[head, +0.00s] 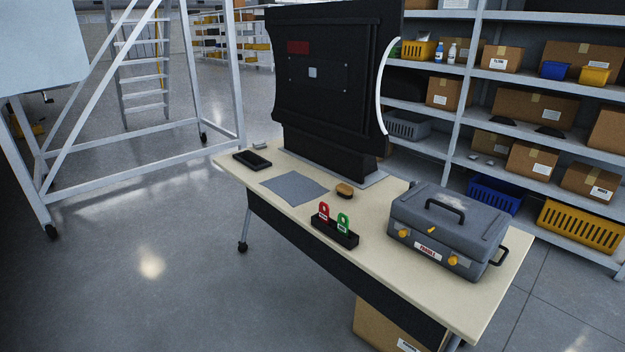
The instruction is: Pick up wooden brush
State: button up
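The wooden brush (344,190) is a small brown block with a darker underside. It lies on the cream-topped table (470,302) near the middle, in front of the black monitor's stand. It sits between a grey mat and a grey toolbox, apart from both. My gripper is not in the head view.
A grey toolbox (447,228) stands right of the brush. A black holder (335,234) with red and green tags is in front of it. A grey mat (294,187) and black tray (252,160) lie left. A large black monitor (325,90) rises behind. Open floor (150,290) lies left.

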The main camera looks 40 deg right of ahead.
aim_at(345, 190)
jog(key=i, duration=1.9)
jog(key=i+z, duration=0.4)
jog(key=i, duration=0.2)
jog(key=i+j+z, duration=0.35)
jog(key=i, duration=0.2)
